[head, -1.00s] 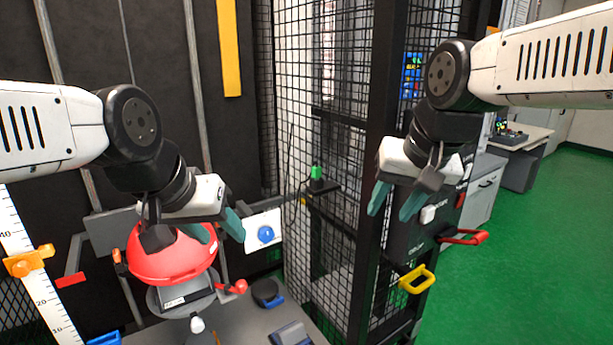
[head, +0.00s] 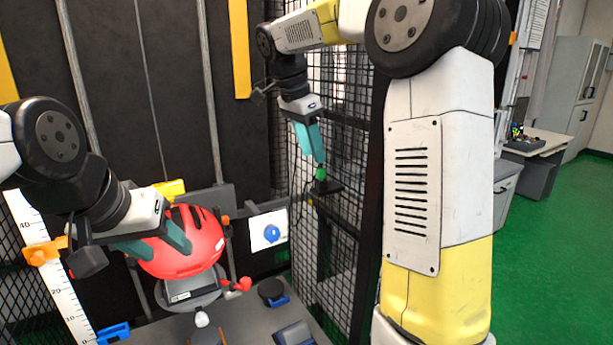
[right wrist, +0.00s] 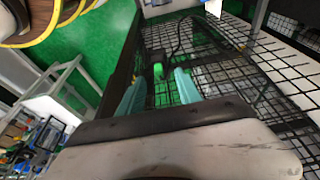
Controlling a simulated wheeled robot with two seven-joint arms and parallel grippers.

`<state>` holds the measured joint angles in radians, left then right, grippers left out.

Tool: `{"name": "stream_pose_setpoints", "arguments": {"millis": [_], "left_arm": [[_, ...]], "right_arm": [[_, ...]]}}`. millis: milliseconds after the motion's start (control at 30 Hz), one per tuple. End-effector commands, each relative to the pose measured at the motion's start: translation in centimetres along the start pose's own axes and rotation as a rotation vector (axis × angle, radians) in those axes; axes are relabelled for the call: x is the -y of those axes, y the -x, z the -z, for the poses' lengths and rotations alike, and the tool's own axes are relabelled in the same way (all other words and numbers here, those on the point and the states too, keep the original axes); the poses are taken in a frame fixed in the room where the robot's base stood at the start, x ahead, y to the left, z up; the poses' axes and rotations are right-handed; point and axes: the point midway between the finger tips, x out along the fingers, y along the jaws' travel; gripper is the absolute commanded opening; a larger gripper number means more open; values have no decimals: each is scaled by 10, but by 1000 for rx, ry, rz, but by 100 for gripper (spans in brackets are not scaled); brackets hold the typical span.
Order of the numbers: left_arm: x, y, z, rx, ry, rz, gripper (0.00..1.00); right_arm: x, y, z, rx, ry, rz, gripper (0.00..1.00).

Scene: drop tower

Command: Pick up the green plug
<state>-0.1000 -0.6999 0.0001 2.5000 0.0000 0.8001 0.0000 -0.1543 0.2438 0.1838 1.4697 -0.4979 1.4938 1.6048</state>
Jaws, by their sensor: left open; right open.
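The green plug (head: 320,173) stands on a small black bracket (head: 327,187) on the mesh cage wall in the head view. It also shows in the right wrist view (right wrist: 158,70), just beyond and between the fingertips. My right gripper (head: 319,158) is open, its teal fingers pointing down right above the plug; whether they touch it cannot be told. In the right wrist view the right gripper (right wrist: 160,82) is empty between its fingers. My left gripper (head: 170,243) is open and empty in front of the red helmet (head: 197,240).
The black mesh cage wall (head: 345,100) runs close behind the plug, with a dark post beside my right arm. A white panel with a blue knob (head: 271,233) is left of the bracket. A ruler (head: 62,285) stands at the far left.

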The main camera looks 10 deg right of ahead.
Motion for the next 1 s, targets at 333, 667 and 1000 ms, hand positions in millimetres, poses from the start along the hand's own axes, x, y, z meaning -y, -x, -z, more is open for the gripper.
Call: {"name": "stream_pose_setpoints", "arguments": {"millis": [333, 667, 1000], "left_arm": [[0, 0, 0, 0, 0, 0, 50], [0, 0, 0, 0, 0, 0, 50], [0, 0, 0, 0, 0, 0, 50]], "right_arm": [[-2, -47, 7, 1, 1, -1, 41], [-2, -52, 7, 1, 2, 1, 36], [-2, -51, 7, 1, 2, 1, 0]]}}
